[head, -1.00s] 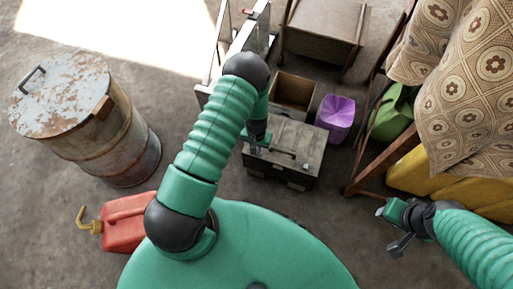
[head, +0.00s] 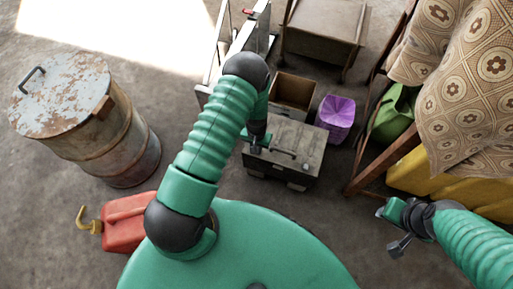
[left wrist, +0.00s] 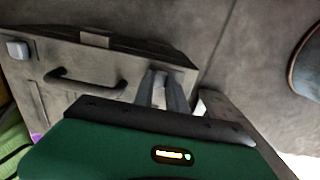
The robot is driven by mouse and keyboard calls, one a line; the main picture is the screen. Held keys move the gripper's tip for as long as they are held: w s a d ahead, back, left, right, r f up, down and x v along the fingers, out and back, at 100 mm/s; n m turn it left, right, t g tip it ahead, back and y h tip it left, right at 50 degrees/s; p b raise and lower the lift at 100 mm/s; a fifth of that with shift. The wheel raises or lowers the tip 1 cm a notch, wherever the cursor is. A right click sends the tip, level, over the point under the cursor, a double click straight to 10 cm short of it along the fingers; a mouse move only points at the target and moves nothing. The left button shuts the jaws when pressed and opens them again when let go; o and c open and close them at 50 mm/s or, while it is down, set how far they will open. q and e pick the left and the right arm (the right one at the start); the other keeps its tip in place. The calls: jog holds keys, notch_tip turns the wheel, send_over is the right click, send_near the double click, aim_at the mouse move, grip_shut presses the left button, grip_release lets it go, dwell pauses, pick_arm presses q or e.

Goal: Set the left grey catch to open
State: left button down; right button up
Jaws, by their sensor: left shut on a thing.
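A dark grey-brown box (head: 291,137) stands on the floor in the head view, with a black bar handle (head: 284,151). The same box (left wrist: 110,62) fills the left of the left wrist view, with its handle (left wrist: 84,77) and a pale grey catch (left wrist: 18,50) near one end. My left gripper (head: 254,149) is at the box's left end. In the left wrist view its fingers (left wrist: 163,92) are close together at the box face, shut on the left grey catch, which they mostly hide. The catch's setting cannot be told. My right gripper (head: 390,228) is open and empty, away from the box.
An open cardboard box (head: 291,92) and a purple container (head: 336,113) stand just behind the box. A rusty drum (head: 122,135) and a red jerrycan (head: 125,222) are at left. A cloth-draped wooden frame (head: 394,160) stands at right. The floor before the box is clear.

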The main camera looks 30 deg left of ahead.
pick_arm(q)
jog(key=shift+s, duration=0.1)
jog(key=shift+s+a+p, duration=0.25)
jog(key=shift+a+p, duration=0.15)
jog(key=shift+a, duration=0.7)
jog(key=c, duration=1.3)
grip_release()
notch_tip(320, 180, up, 17)
jog(key=p, duration=0.6)
jog(key=shift+f+p, duration=0.15)
jog(key=shift+p, duration=0.2)
